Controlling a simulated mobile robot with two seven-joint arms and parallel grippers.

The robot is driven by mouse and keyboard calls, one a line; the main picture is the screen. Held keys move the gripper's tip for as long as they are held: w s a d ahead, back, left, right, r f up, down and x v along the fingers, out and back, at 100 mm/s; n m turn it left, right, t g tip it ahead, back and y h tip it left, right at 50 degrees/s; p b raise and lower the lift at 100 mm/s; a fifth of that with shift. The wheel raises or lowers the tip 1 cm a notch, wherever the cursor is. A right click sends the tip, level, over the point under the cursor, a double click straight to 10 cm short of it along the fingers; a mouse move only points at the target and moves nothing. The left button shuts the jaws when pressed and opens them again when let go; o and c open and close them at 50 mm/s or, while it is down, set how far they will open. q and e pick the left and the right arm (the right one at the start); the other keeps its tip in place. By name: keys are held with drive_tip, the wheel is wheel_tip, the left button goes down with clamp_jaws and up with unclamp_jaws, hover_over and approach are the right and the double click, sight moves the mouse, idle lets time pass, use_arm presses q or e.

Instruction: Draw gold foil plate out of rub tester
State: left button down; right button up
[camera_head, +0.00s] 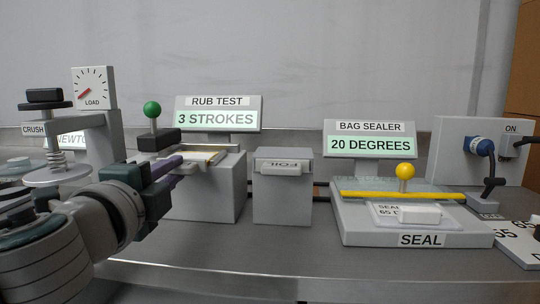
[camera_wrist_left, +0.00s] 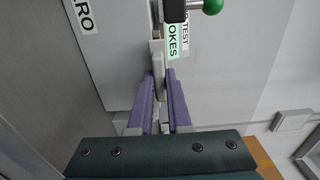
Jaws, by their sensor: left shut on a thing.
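The rub tester (camera_head: 205,195) is a grey box left of centre, under a sign reading "RUB TEST, 3 STROKES". A thin pale plate with a gold-coloured edge (camera_head: 212,157) lies at its top. My left gripper (camera_head: 179,161) comes in from the left, its purple fingers at the tester's left side. In the left wrist view the fingers (camera_wrist_left: 163,78) are closed on a pale grey bar (camera_wrist_left: 158,66), which looks like the plate's handle. The gold foil is not clear in that view. My right gripper is not in view.
A green-knobbed lever (camera_head: 152,110) stands just behind my left gripper. A grey block labelled "FOIL" (camera_head: 283,205) stands right of the tester. The bag sealer (camera_head: 360,226) with its yellow bar is further right. A crush tester (camera_head: 110,140) stands left. The front counter is mostly clear.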

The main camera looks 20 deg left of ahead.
use_arm(q)
drive_tip(key=v, duration=0.7)
drive_tip(key=shift+s+p, duration=0.35)
drive_tip(key=shift+p, duration=0.05)
idle(0.5)
drive_tip(key=shift+d, duration=0.1)
